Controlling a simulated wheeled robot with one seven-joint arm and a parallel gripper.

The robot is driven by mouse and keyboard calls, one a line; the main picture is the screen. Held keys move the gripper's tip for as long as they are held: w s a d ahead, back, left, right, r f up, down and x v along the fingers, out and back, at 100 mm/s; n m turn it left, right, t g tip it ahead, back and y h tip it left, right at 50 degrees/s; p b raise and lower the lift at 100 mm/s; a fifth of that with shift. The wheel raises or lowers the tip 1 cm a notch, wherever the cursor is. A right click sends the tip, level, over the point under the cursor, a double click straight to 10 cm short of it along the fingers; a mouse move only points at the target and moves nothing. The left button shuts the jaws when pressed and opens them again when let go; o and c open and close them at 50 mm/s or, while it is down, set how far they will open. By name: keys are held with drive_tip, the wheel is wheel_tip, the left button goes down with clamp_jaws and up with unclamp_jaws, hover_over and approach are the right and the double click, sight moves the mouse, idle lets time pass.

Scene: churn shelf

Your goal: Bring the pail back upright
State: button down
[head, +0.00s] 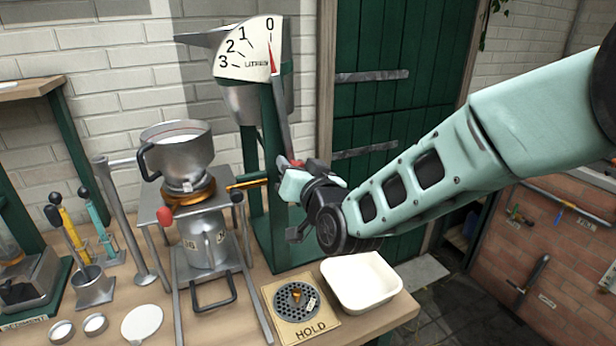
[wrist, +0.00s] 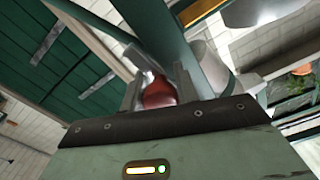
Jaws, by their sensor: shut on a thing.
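The grey metal pail (head: 252,103) hangs in a green stand (head: 268,228), partly hidden behind a white litre dial (head: 247,52). The dial's red needle stands near 0. The pail's body narrows downward and looks about upright, but the dial hides much of its rim. A grey lever (head: 281,117) runs down the stand to a red grip (head: 289,162). My gripper (head: 292,174) is shut on the red grip. In the wrist view the red grip (wrist: 162,93) sits between my two fingers (wrist: 160,92).
Left of the stand, a grey jug-like vessel (head: 176,158) sits above a can (head: 207,240) in a metal frame. A white tub (head: 361,281) and a HOLD plate (head: 300,307) lie in front. A green door (head: 388,105) is behind.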

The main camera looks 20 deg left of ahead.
drive_tip(key=shift+s+a+m+b, duration=0.85)
drive_tip(key=shift+s+m+b, duration=0.05)
drive_tip(key=shift+s+b, duration=0.15)
drive_tip(key=c, duration=1.1)
unclamp_jaws()
drive_tip(key=shift+s, duration=0.1)
drive_tip(key=shift+o, duration=0.2)
drive_tip(key=b+v, duration=0.4)
drive_tip(key=v, duration=1.3)
drive_tip(key=shift+d, duration=0.2)
